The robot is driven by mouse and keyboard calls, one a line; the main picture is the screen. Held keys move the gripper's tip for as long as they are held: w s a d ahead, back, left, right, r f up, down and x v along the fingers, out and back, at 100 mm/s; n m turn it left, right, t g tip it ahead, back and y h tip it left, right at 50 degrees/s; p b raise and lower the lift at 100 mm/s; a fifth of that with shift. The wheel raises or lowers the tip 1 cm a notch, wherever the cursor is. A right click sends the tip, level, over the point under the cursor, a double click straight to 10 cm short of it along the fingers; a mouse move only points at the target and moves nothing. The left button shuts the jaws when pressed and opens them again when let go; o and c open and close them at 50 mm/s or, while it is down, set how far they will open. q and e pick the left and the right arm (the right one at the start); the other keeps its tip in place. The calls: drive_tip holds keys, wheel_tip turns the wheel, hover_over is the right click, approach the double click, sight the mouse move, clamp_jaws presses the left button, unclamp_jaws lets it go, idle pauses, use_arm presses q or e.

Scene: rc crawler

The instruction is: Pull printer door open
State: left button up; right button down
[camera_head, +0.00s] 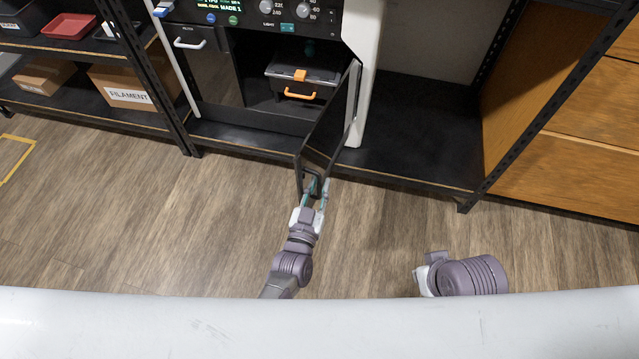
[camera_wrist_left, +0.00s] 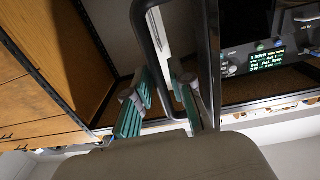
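The printer (camera_head: 365,40) stands on the lower shelf. Its dark right-hand door (camera_head: 328,128) is swung well out toward me, hinged on its right side, and the bay behind it shows. My left gripper (camera_head: 315,190) is at the free edge of this door, by its dark handle (camera_head: 311,185). In the left wrist view the fingers (camera_wrist_left: 163,108) are spread apart, with the looped handle (camera_wrist_left: 144,35) passing between them; I see no firm pinch. My right gripper (camera_head: 430,268) is low on the right, away from the printer, and its fingers are not clear.
A black case with orange handle (camera_head: 300,80) sits inside the bay. The left door with a white handle (camera_head: 190,43) is shut. A filament box (camera_head: 125,92) is on the left shelf. The shelf right of the printer is empty. The wood floor (camera_head: 140,220) is clear.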

use_arm(q)
drive_tip(key=v, duration=1.1)
drive_tip(key=shift+s, duration=0.2)
drive_tip(key=shift+r, duration=0.1)
